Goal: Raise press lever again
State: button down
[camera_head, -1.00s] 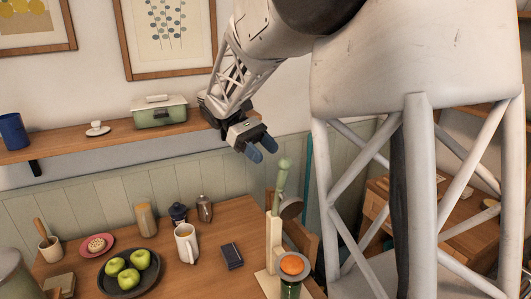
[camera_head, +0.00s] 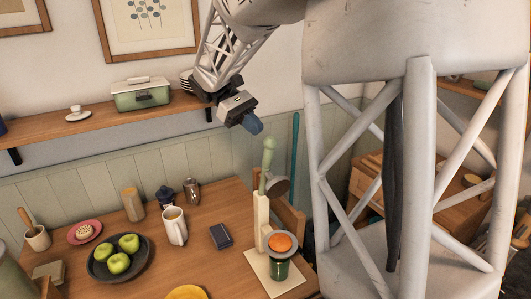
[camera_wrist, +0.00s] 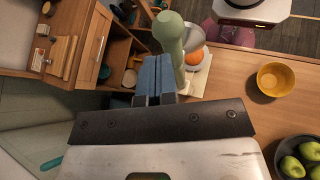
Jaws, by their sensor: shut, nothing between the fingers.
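The press stands at the right end of the wooden table. It has a pale wooden post (camera_head: 262,222) on a pale base. Its green lever (camera_head: 268,162) points up from the top of the post, nearly upright. An orange half (camera_head: 280,242) sits on the press above a dark green glass (camera_head: 279,269). My gripper (camera_head: 252,124) is shut and empty, above and slightly left of the lever's top, apart from it. In the wrist view the blue fingers (camera_wrist: 158,75) lie together, and the lever's rounded green knob (camera_wrist: 170,32) shows beyond and beside them.
A yellow bowl (camera_head: 187,292) is near the front. A wall shelf (camera_head: 95,122) runs behind, left of my gripper. A chair stands behind the press.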

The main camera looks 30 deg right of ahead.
jog(key=s+d+r+m+t+y, duration=0.1)
jog(key=s+d+r+m+t, duration=0.3)
jog(key=s, duration=0.4)
jog(key=s+a+f+t+y, duration=0.2)
jog(key=s+a+f+t, duration=0.3)
jog(key=s+a+f, duration=0.3)
jog(key=s+a+f+t+y, duration=0.2)
jog(key=s+a+f+t, duration=0.25)
jog(key=s+a, duration=0.5)
jog(key=w+d+f+t, duration=0.2)
jog(key=w+t, duration=0.5)
jog(key=t, duration=0.2)
jog(key=s+d+r+m+t+h, duration=0.1)
jog(key=s+d+m+t+h, duration=0.2)
jog(key=d+t+h, duration=0.3)
jog(key=shift+r+m+t+h, duration=0.4)
jog(key=shift+m+t+h, duration=0.15)
jog(key=shift+m+h, duration=0.4)
